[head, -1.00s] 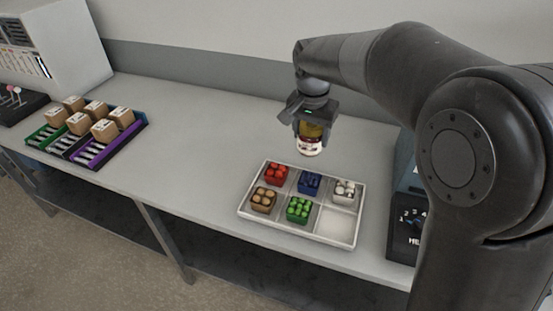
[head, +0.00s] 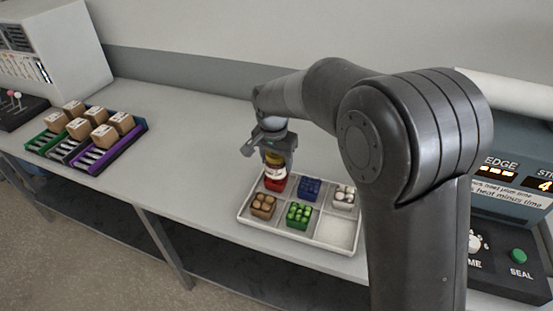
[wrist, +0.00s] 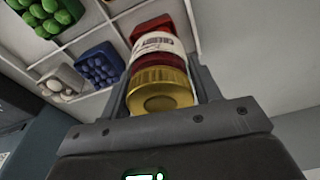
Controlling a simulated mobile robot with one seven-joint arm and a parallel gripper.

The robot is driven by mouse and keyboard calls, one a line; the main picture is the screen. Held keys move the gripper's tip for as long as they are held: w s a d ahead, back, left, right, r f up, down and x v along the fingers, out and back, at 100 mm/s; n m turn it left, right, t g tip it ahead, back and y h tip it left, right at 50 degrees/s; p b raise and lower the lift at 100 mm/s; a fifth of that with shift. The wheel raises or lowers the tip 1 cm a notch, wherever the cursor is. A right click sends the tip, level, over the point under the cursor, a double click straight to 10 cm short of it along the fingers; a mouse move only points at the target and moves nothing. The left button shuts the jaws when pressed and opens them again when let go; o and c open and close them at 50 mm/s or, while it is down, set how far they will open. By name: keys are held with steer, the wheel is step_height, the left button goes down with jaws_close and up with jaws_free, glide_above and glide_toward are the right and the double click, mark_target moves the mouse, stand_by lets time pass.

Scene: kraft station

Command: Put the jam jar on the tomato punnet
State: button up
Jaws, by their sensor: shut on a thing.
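The jam jar (head: 275,166) has a yellow-gold lid, a white label and dark red contents. My gripper (head: 275,160) is shut on it and holds it upright over the red tomato punnet (head: 273,184) in the back left compartment of the white tray (head: 340,246). In the wrist view the jar (wrist: 160,75) sits between my fingers, lid toward the camera, and hides much of the red punnet (wrist: 152,25) behind it. I cannot tell whether the jar touches the punnet.
The tray also holds a blue punnet (head: 309,188), a white one (head: 344,197), a brown one (head: 263,206) and a green one (head: 299,215). Its front right compartment is empty. Boxes in coloured racks (head: 92,133) stand left. A machine with a green button (head: 518,256) stands right.

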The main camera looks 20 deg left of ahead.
steer(key=o, duration=1.2)
steer(key=shift+f, duration=0.15)
steer(key=shift+o, duration=0.2)
steer(key=r, duration=0.4)
steer(key=s+r, duration=0.1)
steer(key=r, duration=0.7)
steer(key=shift+s+a+r, duration=0.1)
steer(key=shift+s+r, duration=0.05)
steer(key=shift+s, duration=0.1)
